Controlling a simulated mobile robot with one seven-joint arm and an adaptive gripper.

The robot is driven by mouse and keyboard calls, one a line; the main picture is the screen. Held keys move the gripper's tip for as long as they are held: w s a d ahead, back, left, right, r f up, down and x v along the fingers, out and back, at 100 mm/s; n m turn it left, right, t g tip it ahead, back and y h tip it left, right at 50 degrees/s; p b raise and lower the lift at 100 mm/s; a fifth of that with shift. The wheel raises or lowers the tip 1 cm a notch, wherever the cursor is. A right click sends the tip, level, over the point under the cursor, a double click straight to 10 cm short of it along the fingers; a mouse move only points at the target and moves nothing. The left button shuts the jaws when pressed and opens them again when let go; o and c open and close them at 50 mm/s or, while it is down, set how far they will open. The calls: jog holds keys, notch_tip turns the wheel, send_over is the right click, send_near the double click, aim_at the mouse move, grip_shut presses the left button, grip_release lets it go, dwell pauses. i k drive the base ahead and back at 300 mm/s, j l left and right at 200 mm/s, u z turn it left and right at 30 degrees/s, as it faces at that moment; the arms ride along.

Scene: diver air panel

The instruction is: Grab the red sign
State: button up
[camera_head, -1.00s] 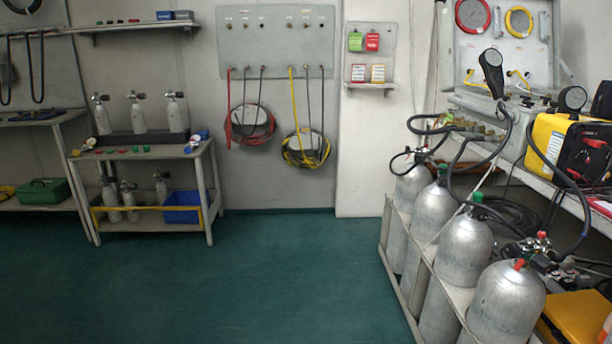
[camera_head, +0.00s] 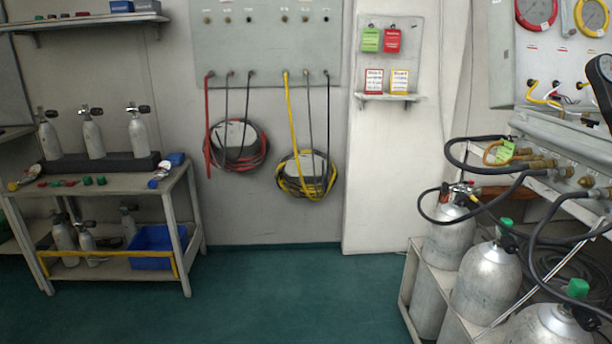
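A red sign (camera_head: 392,40) hangs on a small pale board on the white wall pillar, right of the picture's middle. It hangs from a hook beside a green sign (camera_head: 371,40), which is just to its left. Two small cards, one red-edged (camera_head: 373,81) and one yellow-edged (camera_head: 399,82), stand on a little shelf (camera_head: 387,97) below the signs. Print on the red sign is too small to read. My gripper is not in view.
Silver cylinders (camera_head: 486,283) stand in a rack at the lower right, with black hoses above them. A cart (camera_head: 112,184) with small cylinders stands at the left. Red (camera_head: 237,146) and yellow (camera_head: 306,176) hose coils hang on the wall. The green floor (camera_head: 300,300) between is clear.

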aim_at(374, 79)
jog(key=i, duration=1.5)
jog(key=i+z, duration=0.65)
jog(key=i+j+z, duration=0.15)
jog(key=i+z, duration=0.85)
